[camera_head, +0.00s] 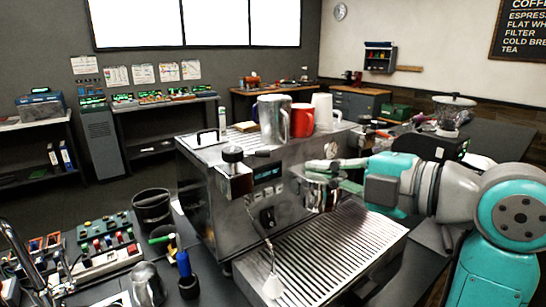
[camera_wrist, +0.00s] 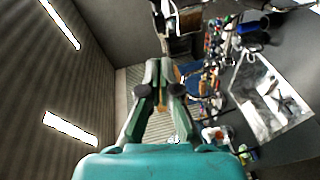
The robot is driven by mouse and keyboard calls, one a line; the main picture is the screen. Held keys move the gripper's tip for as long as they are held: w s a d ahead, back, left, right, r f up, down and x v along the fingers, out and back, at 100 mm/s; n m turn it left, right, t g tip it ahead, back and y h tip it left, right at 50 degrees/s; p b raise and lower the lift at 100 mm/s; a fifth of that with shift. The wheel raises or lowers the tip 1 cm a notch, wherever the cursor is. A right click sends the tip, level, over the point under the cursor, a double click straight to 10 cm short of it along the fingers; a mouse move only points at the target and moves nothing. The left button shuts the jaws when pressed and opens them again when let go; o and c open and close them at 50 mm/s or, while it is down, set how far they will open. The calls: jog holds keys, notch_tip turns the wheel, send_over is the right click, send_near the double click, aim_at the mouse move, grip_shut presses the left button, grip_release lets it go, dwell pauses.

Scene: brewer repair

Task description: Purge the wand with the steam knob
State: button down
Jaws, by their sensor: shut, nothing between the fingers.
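The steel espresso machine (camera_head: 290,185) stands on the dark counter in the middle of the head view. A dark knob (camera_head: 267,217) on its front panel looks like the steam knob. The thin steam wand (camera_head: 259,232) hangs beside it, its pale tip (camera_head: 272,287) low in front of the machine. My gripper (camera_head: 312,164) reaches in from the right, in front of the machine's upper right front, up and right of the knob and apart from it. In the wrist view my gripper's fingers (camera_wrist: 159,66) meet at the tips with nothing between them.
The ribbed drip tray (camera_head: 335,250) lies below my gripper. A steel pitcher (camera_head: 147,284), a blue-handled tool (camera_head: 185,268) and a button panel (camera_head: 105,240) crowd the counter left of the wand.

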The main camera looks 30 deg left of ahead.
aim_at(271, 152)
jog(key=shift+w+d+x, duration=0.1)
jog(key=shift+w+x, duration=0.3)
jog(key=shift+x, duration=1.65)
jog(key=shift+w+d+x, duration=0.1)
jog(key=shift+w+x, duration=0.35)
jog(key=shift+x, duration=1.6)
jog(key=shift+w+d+x, duration=0.15)
jog(key=shift+w+x, duration=0.25)
jog(key=shift+x, duration=1.7)
jog(key=shift+f, duration=0.1)
jog(key=shift+w+a, duration=0.25)
jog(key=shift+w, duration=0.85)
jog(key=shift+s, duration=0.1)
